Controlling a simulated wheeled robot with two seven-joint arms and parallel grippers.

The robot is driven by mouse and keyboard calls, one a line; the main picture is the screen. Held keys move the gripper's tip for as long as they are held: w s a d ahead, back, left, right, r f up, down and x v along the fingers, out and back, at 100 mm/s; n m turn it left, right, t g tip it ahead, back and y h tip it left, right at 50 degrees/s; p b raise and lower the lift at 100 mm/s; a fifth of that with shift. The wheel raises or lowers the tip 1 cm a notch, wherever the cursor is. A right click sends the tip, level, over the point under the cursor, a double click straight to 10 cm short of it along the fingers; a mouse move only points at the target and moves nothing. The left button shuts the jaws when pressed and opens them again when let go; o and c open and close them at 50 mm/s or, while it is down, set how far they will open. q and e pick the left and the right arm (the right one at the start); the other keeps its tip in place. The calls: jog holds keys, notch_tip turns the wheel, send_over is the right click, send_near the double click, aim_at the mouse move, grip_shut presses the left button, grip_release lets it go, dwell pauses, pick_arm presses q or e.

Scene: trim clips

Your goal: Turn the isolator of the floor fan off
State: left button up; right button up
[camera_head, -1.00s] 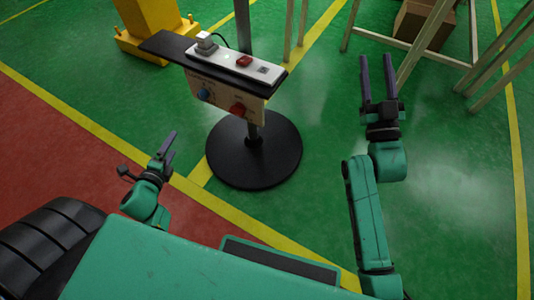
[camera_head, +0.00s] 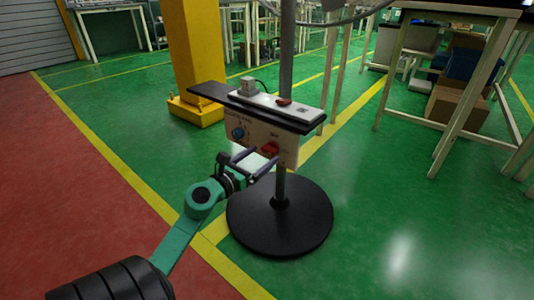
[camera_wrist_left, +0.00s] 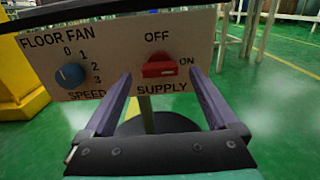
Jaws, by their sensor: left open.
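The floor fan's control panel (camera_head: 250,138) hangs under a black shelf on a stand. Its red isolator (camera_head: 270,149), labelled SUPPLY, is at the panel's right; it also shows in the left wrist view (camera_wrist_left: 158,67). Its handle lies level, towards ON at the right, with OFF above. The blue speed knob (camera_wrist_left: 70,75) is to its left, among the numbers 0 to 3. My left gripper (camera_head: 263,160) is open in front of the panel. In the left wrist view its fingers (camera_wrist_left: 160,73) stand either side of the isolator, slightly low, holding nothing. My right gripper is out of view.
A power strip (camera_head: 278,105) with a plug (camera_head: 248,86) lies on the black shelf (camera_head: 209,91). The stand has a round black base (camera_head: 300,235). A yellow column (camera_head: 195,55) stands behind left. Table legs and cardboard boxes (camera_head: 455,108) are at the right. Green floor between is clear.

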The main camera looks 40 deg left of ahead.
aim_at(271, 150)
pick_arm(q)
jog(key=shift+w, duration=1.45)
jog(key=c, duration=1.4)
jog(key=shift+o, duration=0.2)
